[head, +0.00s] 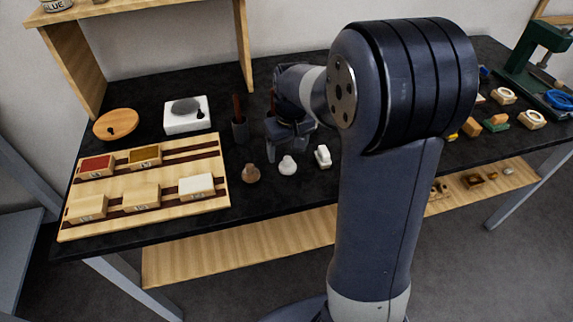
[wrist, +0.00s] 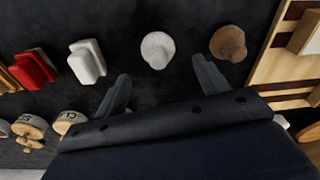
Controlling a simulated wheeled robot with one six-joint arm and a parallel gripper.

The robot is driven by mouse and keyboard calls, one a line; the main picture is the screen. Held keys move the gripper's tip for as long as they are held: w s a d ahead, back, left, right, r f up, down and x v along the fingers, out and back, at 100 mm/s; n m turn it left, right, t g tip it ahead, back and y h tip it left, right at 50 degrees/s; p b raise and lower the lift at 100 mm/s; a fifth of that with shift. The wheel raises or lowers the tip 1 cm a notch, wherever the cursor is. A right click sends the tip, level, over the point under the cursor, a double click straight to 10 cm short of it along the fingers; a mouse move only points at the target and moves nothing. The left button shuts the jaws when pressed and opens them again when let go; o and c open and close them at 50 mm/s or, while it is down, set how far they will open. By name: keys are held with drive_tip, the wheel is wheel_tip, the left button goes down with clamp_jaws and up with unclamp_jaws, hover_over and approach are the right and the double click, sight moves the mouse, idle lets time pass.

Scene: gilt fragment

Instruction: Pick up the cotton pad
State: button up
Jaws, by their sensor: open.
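A small white, rough-looking round pad with a knob, seemingly the cotton pad (head: 288,166), stands on the black bench top. It also shows in the wrist view (wrist: 157,49), where it lies just beyond the gap between my fingers. My gripper (head: 285,150) is open and empty, behind the pad in the head view. Its two fingertips show in the wrist view (wrist: 160,72), apart from the pad and pointing towards it. In the head view my own arm hides part of the bench to the right.
A brown knobbed pad (head: 251,174) and a white block with a raised grip (head: 322,157) stand on either side of the white pad. A red block (wrist: 32,68) lies farther along. A wooden board (head: 150,208) with several small boxes fills the left.

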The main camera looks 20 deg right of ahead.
sight(288, 158)
wheel_tip(288, 158, down, 5)
drive_tip(key=shift+f, duration=0.1)
drive_tip(key=shift+c, duration=0.2)
drive_tip(key=c, duration=1)
wheel_tip(288, 158, up, 10)
drive_tip(key=shift+r, duration=0.15)
